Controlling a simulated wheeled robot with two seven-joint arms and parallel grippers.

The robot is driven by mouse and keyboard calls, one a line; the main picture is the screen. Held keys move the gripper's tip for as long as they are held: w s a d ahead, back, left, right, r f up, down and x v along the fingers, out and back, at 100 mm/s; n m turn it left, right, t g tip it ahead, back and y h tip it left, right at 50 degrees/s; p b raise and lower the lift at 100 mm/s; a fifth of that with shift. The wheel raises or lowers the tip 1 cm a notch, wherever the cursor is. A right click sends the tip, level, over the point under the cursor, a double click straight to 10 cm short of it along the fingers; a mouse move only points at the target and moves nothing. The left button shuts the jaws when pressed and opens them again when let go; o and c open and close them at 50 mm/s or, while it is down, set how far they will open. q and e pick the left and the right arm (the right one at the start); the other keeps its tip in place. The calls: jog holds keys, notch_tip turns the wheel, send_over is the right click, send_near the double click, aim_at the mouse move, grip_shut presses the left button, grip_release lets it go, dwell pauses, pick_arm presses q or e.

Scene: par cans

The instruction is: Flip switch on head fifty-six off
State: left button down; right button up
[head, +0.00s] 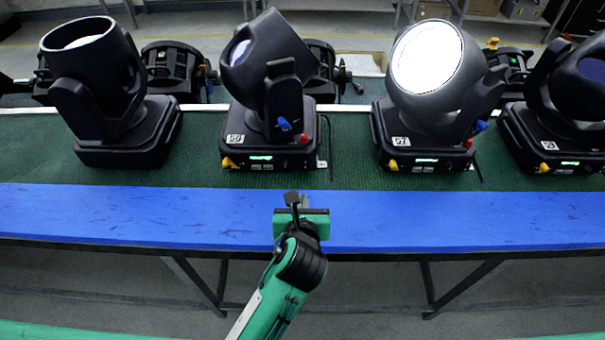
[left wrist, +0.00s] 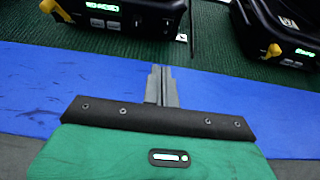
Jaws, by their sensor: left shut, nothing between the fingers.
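Head fifty-six (head: 268,90) is the second black moving head from the left; its small white label (head: 235,139) seems to read 56. Its base has a lit green display (head: 261,158), a yellow knob (head: 228,162) and a red knob (head: 304,138). I cannot pick out its switch or the switch's position. My left gripper (head: 292,197) is shut and empty over the blue strip, in front of this base and apart from it.
Head fifty-seven (head: 425,85), its lens lit, stands to the right, with another head (head: 570,95) at the right edge. An unlabelled-looking head (head: 98,90) stands at left. All rest on green matting (head: 200,172) behind the clear blue strip (head: 130,212). Thin cables hang beside the bases.

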pick_arm(q)
jog(key=p, duration=0.2)
send_near(303, 169)
jog(key=x, duration=0.5)
jog(key=shift+f, duration=0.3)
jog(key=shift+w+f, duration=0.1)
jog(key=shift+w, duration=0.4)
jog(key=shift+w+f, duration=0.1)
jog(key=shift+w, duration=0.05)
jog(key=shift+w+f+t+b, duration=0.2)
jog(key=shift+f+t+b, duration=0.1)
jog(key=shift+t, duration=0.1)
jog(key=shift+r, duration=0.25)
jog(key=shift+r+p, duration=0.1)
jog(key=shift+p, duration=0.2)
